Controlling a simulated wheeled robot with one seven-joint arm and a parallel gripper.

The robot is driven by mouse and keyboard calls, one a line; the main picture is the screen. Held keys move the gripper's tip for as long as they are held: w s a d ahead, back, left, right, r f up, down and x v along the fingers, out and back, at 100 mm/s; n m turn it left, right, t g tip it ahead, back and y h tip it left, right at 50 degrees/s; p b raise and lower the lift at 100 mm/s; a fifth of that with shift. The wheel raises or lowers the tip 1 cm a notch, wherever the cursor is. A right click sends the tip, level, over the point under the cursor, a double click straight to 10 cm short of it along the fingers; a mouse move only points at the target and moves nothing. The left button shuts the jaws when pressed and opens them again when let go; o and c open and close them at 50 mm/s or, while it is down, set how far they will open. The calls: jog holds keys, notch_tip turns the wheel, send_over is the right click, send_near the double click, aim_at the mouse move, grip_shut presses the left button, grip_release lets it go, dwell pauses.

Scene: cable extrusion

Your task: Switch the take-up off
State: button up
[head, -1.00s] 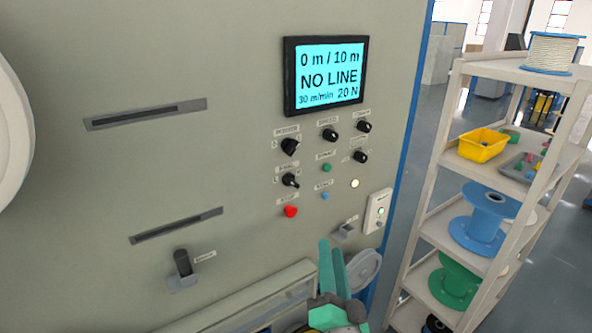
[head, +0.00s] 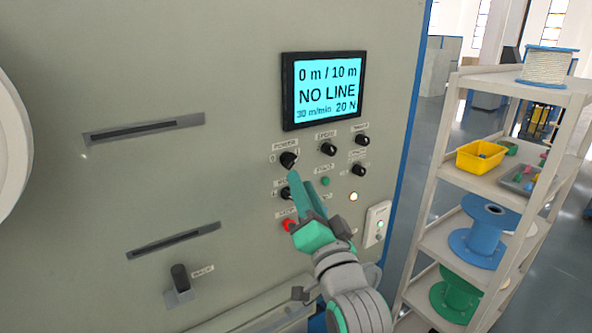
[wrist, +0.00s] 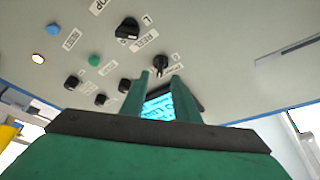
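The grey take-up panel (head: 225,80) carries a black power knob (head: 288,160) under a label reading POWER, with a 0 mark at its left. In the wrist view the knob (wrist: 160,64) appears just beyond my fingertips, in line with the gap between them. My gripper (head: 295,174) is just below the power knob in the head view. In the wrist view its green fingers (wrist: 161,76) stand apart with nothing between them. Contact with the knob cannot be told. The screen (head: 323,92) is lit and reads NO LINE, 0 m / 10 m.
A second black knob (head: 286,193) and a red button (head: 288,225) lie close by, partly behind my gripper. More small knobs (head: 328,149) and a green button (head: 324,182) sit to the right. A shelf rack (head: 430,200) with spools stands right of the panel.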

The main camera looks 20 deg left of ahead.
aim_at(292, 165)
jog(key=x, duration=0.4)
jog(key=shift+w+a, duration=0.15)
jog(key=shift+a, duration=0.05)
jog(key=shift+w+a+r, duration=0.25)
jog(key=shift+w+a, duration=0.25)
jog(key=shift+d, duration=0.1)
grip_shut()
